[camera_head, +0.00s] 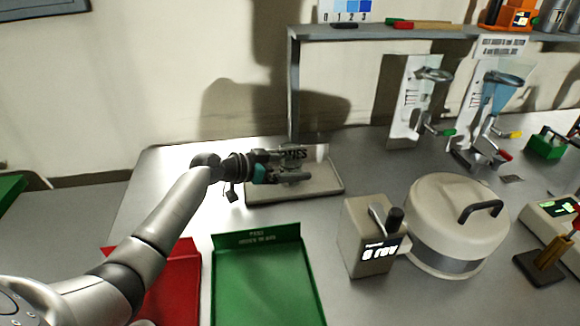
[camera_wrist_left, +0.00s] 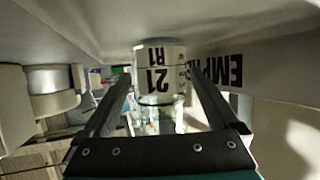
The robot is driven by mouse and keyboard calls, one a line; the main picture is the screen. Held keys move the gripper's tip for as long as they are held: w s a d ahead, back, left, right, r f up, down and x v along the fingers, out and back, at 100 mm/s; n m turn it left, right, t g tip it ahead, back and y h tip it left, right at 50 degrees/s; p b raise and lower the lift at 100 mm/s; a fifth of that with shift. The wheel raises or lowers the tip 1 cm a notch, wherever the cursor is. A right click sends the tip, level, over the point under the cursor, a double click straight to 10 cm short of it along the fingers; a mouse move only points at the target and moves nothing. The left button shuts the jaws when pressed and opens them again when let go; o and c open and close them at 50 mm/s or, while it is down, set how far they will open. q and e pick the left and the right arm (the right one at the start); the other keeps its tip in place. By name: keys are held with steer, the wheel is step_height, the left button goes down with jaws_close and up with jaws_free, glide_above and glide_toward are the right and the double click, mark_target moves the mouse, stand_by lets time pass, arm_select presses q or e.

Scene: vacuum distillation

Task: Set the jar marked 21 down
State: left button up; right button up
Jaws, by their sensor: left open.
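The jar marked 21 (camera_wrist_left: 160,68) is a clear jar with a white label reading 21 R1. In the left wrist view it is between the two fingers of my left gripper (camera_wrist_left: 165,110), which are spread to either side. My left gripper (camera_head: 288,175) is open over a shallow grey tray (camera_head: 325,189) at the back left of the bench. In the head view the gripper hides most of the jar, and I cannot tell whether the jar touches the tray. My right gripper is out of view.
A sign (camera_wrist_left: 222,70) stands close by the jar. A green tray (camera_head: 262,275) and a red tray (camera_head: 180,285) lie nearer.

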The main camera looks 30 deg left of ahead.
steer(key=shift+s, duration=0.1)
arm_select(q)
steer(key=shift+r, duration=0.2)
steer(key=p+v, duration=0.1)
steer(key=v, duration=1)
steer(key=shift+s+p, duration=0.15)
steer(key=shift+p, duration=0.15)
steer(key=shift+s+a+r, duration=0.15)
steer(key=shift+s, duration=0.15)
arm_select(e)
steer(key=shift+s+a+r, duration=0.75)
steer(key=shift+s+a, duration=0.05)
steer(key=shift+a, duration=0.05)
